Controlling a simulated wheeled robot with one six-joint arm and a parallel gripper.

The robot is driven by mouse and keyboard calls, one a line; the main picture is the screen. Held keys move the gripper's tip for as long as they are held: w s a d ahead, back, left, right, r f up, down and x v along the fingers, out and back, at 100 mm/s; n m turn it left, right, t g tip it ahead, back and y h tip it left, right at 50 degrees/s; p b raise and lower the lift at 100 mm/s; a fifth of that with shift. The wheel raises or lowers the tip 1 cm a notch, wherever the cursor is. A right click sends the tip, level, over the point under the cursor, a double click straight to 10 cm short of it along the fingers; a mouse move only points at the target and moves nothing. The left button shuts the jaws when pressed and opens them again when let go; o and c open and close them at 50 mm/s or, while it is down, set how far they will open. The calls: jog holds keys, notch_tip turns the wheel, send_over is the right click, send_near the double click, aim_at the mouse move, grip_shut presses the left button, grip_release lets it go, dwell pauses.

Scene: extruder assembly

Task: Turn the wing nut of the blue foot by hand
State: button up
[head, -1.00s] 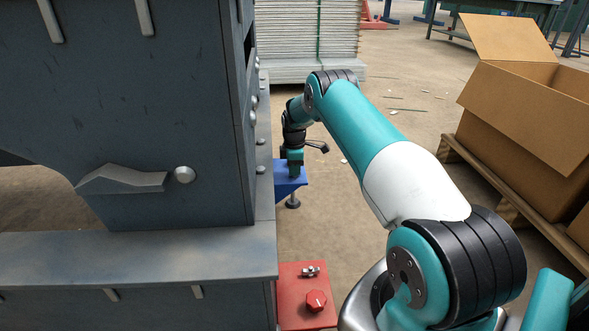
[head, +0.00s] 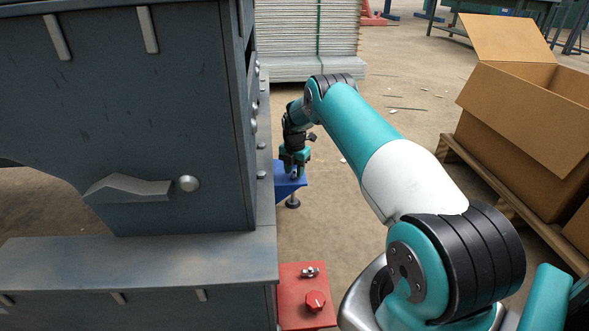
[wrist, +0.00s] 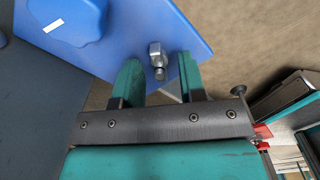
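The blue foot (head: 288,188) sticks out from the side of the grey machine in the head view. In the wrist view its blue plate (wrist: 185,30) fills the top, with a small metal wing nut (wrist: 155,50) near its lower edge. My gripper (wrist: 159,62) is open, one teal finger on each side of the nut, with a visible gap on both sides. In the head view my gripper (head: 294,171) points down over the foot, and the nut is too small to make out clearly.
A blue knob with a white mark (wrist: 70,18) sits on the plate at upper left. The grey machine (head: 190,110) stands close on the left. A cardboard box (head: 520,130) on a pallet is at right.

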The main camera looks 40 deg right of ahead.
notch_tip(320, 180, up, 6)
jog(key=p, duration=0.4)
jog(key=shift+p, duration=0.3)
notch_tip(320, 180, up, 17)
jog(key=p, duration=0.7)
jog(key=shift+r+p, duration=0.2)
jog(key=shift+p, duration=0.1)
